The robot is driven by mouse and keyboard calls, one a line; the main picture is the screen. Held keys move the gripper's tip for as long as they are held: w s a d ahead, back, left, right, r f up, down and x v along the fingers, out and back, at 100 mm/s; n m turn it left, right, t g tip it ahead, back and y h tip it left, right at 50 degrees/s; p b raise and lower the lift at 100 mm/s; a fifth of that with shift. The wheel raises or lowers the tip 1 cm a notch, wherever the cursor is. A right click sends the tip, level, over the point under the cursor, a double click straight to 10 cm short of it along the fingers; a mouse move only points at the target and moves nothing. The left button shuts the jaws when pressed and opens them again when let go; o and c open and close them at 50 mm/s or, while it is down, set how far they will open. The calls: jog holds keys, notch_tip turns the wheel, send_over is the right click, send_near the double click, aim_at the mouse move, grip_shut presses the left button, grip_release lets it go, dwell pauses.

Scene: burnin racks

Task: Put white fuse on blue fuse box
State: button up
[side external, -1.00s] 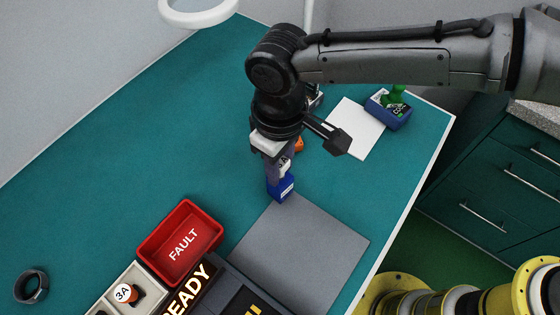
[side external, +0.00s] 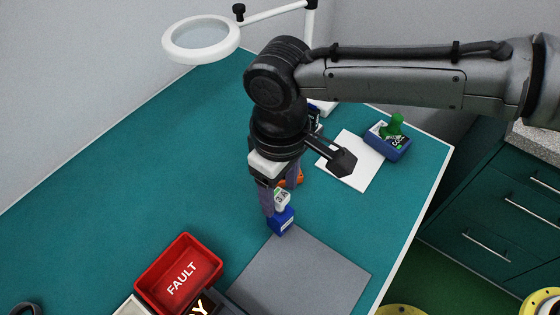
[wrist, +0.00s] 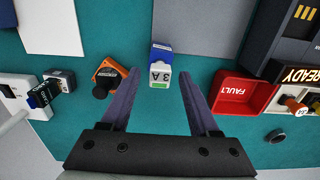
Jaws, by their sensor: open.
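The blue fuse box (side external: 282,222) stands on the teal bench at the edge of the grey mat. The white fuse (side external: 282,201), marked 3A, is upright on top of it and looks seated. In the wrist view the white fuse (wrist: 160,74) shows its label and a green stripe, with the blue fuse box (wrist: 161,47) directly beyond it. My gripper (side external: 282,196) is open just above, its fingers on either side of the fuse. In the wrist view my gripper (wrist: 160,78) shows a clear gap between each finger and the fuse.
An orange block with a black knob (wrist: 106,76) sits close beside one finger. A red FAULT bin (side external: 180,275) is at lower left. A blue box with a green piece (side external: 388,143) and white sheet (side external: 366,172) lie at right. The grey mat (side external: 305,280) is clear.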

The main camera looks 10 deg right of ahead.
aim_at(280, 195)
notch_tip(280, 195, up, 9)
dwell(0.3)
jog(key=w+d+r+m+t, duration=0.1)
jog(key=d+r, duration=0.2)
jog(key=d, duration=0.6)
jog(key=w+d+r+m+y, duration=0.1)
jog(key=d+r+m, duration=0.15)
jog(key=d, duration=0.55)
jog(key=w+d+r+m+t, duration=0.1)
jog(key=d+r, duration=0.2)
jog(key=d, duration=0.6)
jog(key=s+d+m+t, duration=0.2)
jog(key=s+d, duration=0.4)
jog(key=d, duration=0.5)
jog(key=s+d+f+m+t+h, duration=0.1)
jog(key=s+d+f+m, duration=0.1)
jog(key=s+d+f, duration=0.6)
jog(key=s, duration=0.2)
jog(key=shift+s+d+t, duration=0.25)
jog(key=shift+s+t, duration=0.05)
jog(key=shift+m, duration=0.25)
